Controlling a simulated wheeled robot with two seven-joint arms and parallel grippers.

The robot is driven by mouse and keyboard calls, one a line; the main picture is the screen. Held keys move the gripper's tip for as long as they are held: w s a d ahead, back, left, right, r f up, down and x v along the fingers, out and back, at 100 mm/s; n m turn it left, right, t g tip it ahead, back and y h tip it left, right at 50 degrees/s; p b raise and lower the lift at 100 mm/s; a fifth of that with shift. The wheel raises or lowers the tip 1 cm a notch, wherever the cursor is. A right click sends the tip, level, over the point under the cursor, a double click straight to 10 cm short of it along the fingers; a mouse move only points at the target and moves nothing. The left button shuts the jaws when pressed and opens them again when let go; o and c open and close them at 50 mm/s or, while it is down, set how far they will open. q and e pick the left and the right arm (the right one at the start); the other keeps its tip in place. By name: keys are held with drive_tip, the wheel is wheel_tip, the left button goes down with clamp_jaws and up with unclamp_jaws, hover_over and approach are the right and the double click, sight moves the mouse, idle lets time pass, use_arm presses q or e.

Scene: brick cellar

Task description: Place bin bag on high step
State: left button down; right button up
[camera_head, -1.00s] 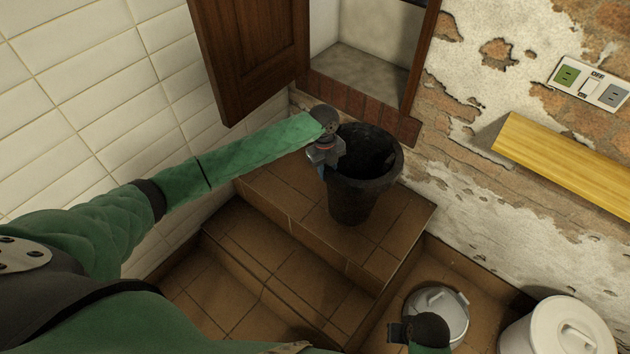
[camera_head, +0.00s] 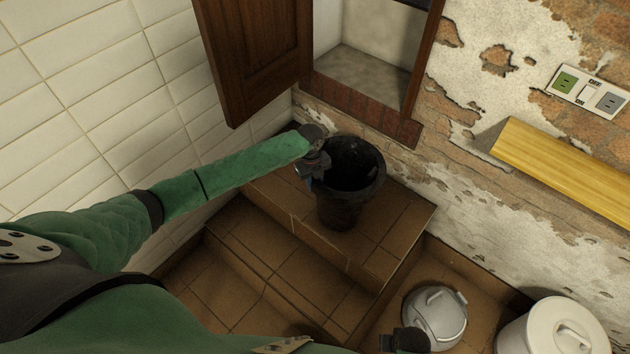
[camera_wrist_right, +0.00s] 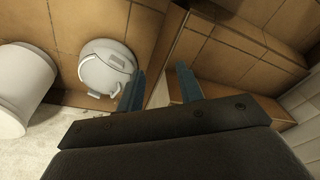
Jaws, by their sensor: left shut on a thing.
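The bin bag (camera_head: 346,205) shows as a black, bucket-shaped thing with a wide open mouth, roughly upright over the high step (camera_head: 392,222) in the head view. I cannot tell whether its base touches the tiles. My left gripper (camera_head: 316,172) is shut on its left rim; the fingertips are partly hidden. My right gripper (camera_wrist_right: 159,88) is open and empty in the right wrist view, its two blue fingers apart. Only a dark part of it shows at the bottom of the head view.
A lower tiled step (camera_head: 290,275) lies in front. An open wooden shutter (camera_head: 255,60) hangs above the left arm, beside a window recess (camera_head: 368,75). A grey lidded pot (camera_head: 435,315) and a white lidded bin (camera_head: 555,328) stand at lower right. A yellow wooden shelf (camera_head: 565,165) juts from the wall.

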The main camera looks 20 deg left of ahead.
use_arm(q)
drive_tip(key=c, duration=1.1)
unclamp_jaws()
drive_tip(key=shift+r, duration=0.1)
drive_tip(key=shift+r, duration=0.25)
drive_tip(key=r, duration=0.3)
drive_tip(key=a+r+b, duration=0.1)
drive_tip(key=r, duration=0.3)
drive_tip(key=w+r+b, duration=0.1)
drive_tip(key=r, duration=0.2)
drive_tip(key=shift+a+r, duration=0.15)
drive_tip(key=shift+r+b, duration=0.3)
drive_tip(key=shift+r, duration=0.15)
use_arm(e)
wheel_tip(320, 180, up, 10)
drive_tip(key=w, duration=0.1)
drive_tip(key=shift+a+r, duration=0.25)
drive_tip(key=shift+a, duration=0.15)
drive_tip(key=shift+f, duration=0.1)
